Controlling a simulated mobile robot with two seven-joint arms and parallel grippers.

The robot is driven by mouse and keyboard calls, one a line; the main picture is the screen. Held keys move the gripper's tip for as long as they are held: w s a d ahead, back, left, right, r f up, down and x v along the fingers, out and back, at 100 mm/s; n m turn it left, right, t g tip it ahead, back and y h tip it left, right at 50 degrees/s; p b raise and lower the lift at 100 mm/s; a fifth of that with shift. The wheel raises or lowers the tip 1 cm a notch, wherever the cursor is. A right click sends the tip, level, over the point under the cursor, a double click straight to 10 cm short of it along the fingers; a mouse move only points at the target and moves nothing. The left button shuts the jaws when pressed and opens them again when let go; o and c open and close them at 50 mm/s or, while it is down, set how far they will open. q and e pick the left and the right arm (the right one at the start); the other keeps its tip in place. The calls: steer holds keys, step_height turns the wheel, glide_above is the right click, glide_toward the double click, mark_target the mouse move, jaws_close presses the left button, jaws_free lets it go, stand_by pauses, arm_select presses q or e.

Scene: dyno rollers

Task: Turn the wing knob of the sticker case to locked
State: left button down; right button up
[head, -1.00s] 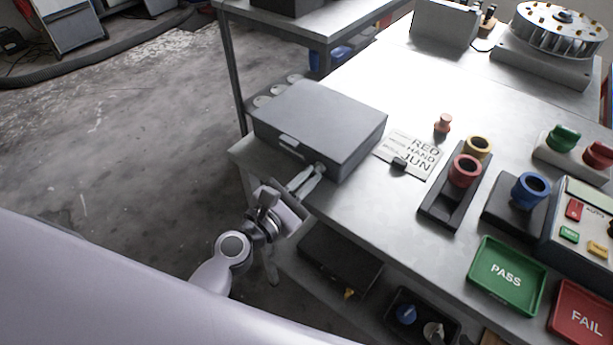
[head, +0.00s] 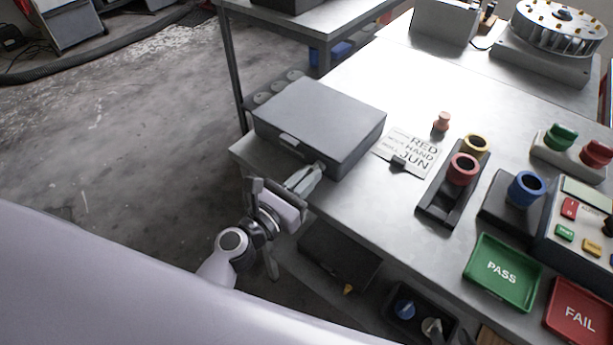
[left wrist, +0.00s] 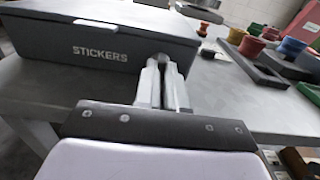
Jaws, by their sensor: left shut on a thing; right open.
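The sticker case (head: 318,118) is a closed grey box at the left end of the workbench. In the left wrist view its front (left wrist: 97,52) reads STICKERS. My left gripper (head: 313,174) reaches the right part of the case front, its fingers shut on the wing knob there. The left wrist view also shows the fingers (left wrist: 162,72) together at the case's right front. The knob is mostly hidden between the fingertips, so I cannot tell its angle. My right gripper is in neither view.
A card on a stand (head: 411,150), a red ring (head: 462,169) and a blue ring (head: 526,188) stand to the right. Green PASS (head: 530,292) and red FAIL (head: 554,322) trays lie at the front right. A lower shelf holds a dark bin (head: 391,318).

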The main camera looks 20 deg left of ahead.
arm_select(q)
steer(key=c, duration=1.5)
jaws_free()
steer(key=shift+s, duration=0.1)
steer(key=b+v, duration=0.1)
steer(key=v, duration=0.6)
